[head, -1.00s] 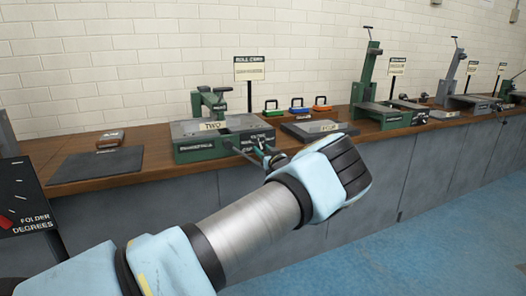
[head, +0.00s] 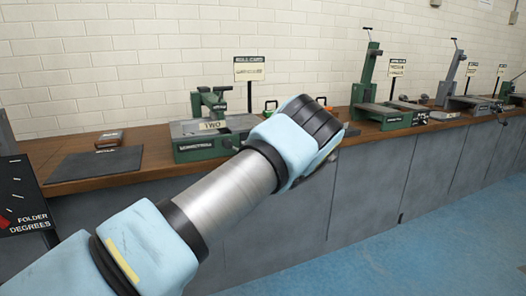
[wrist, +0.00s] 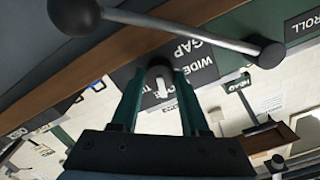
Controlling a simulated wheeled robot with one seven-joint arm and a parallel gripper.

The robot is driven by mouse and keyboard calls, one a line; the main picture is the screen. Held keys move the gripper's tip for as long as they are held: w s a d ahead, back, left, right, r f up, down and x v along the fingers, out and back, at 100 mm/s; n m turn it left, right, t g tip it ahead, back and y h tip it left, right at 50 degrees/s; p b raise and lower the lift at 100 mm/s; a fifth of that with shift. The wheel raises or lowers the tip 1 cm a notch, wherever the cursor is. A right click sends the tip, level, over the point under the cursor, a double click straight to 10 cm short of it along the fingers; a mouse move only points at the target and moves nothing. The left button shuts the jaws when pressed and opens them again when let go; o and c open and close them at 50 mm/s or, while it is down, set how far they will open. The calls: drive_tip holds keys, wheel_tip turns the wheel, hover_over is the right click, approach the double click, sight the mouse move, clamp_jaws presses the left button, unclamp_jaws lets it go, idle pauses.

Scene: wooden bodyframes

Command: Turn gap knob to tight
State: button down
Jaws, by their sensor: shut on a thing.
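The green roll machine (head: 205,151) with a "TWO" plate stands on the wooden bench in the head view. In the wrist view its dark gap knob (wrist: 160,72) has a white pointer mark, beside a dark plate lettered "WIDE" and "GAP" (wrist: 195,55). My gripper (wrist: 161,84) has its two green fingers on either side of the knob, shut on it. The white mark shows between the fingers, pointing toward the gripper's palm. I cannot read which setting it marks. In the head view my wrist hides the fingers, the knob and the machine's right front.
A dark mat (head: 95,164) lies left of the machine. A sign (head: 249,69) stands behind it. Other green and grey machines (head: 385,115) stand farther right.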

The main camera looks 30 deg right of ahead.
drive_tip(key=m+p, duration=0.1)
drive_tip(key=m, duration=0.7)
drive_tip(key=shift+m+p, duration=0.4)
idle(0.4)
drive_tip(key=shift+c, duration=2)
unclamp_jaws()
drive_tip(key=s+a+b, duration=0.1)
drive_tip(key=s, duration=0.9)
drive_tip(key=shift+s+a, duration=0.2)
drive_tip(key=shift+s, duration=0.15)
